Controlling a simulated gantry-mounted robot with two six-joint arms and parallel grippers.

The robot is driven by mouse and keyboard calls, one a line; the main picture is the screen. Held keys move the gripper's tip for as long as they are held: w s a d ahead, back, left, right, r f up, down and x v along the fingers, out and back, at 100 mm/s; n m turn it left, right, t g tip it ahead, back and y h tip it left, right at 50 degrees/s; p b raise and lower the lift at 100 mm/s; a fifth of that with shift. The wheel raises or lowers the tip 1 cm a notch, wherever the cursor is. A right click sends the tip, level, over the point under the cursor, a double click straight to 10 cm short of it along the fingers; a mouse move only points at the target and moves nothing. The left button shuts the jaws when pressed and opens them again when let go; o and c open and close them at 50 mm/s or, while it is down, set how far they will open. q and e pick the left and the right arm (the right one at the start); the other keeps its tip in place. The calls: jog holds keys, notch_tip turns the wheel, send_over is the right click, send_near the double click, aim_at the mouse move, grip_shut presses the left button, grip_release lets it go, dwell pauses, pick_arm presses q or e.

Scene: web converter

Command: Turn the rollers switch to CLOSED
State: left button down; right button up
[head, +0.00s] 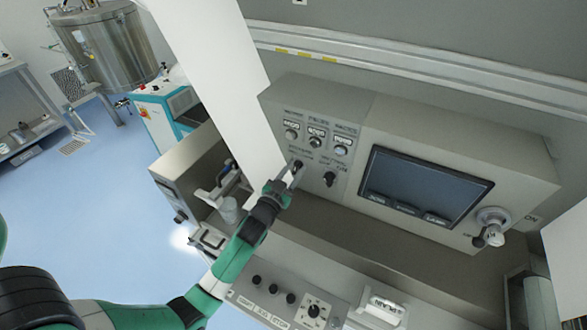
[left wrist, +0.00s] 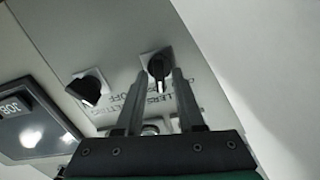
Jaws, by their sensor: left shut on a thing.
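The rollers switch (head: 298,164) is a black rotary knob on the left part of the grey control panel. In the left wrist view the knob (left wrist: 158,64) sits between the two finger ends, with part of a "ROLLERS" label showing upside down beside it. My left gripper (head: 291,176) reaches up to the panel and is shut on this knob; its fingers also show in the left wrist view (left wrist: 160,82). The knob's exact pointing and its position marks are partly hidden by the fingers. My right gripper is not in view.
A second black knob (head: 329,179) is just right of the held one. Several labelled buttons (head: 315,142) are above. A dark screen (head: 424,187) and a key-like handle (head: 491,228) are further right. A lower panel (head: 285,298) with knobs lies below my arm.

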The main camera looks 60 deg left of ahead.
pick_arm(q)
jog(key=shift+w+f+m+p, duration=0.1)
jog(key=shift+m+p, duration=0.25)
jog(key=shift+m, duration=1.55)
jog(key=shift+d, duration=0.1)
jog(key=c, duration=0.9)
grip_release()
jog(key=b+v, duration=0.1)
jog(key=v, duration=1)
jog(key=shift+s+d, duration=0.2)
jog(key=shift+s, duration=0.05)
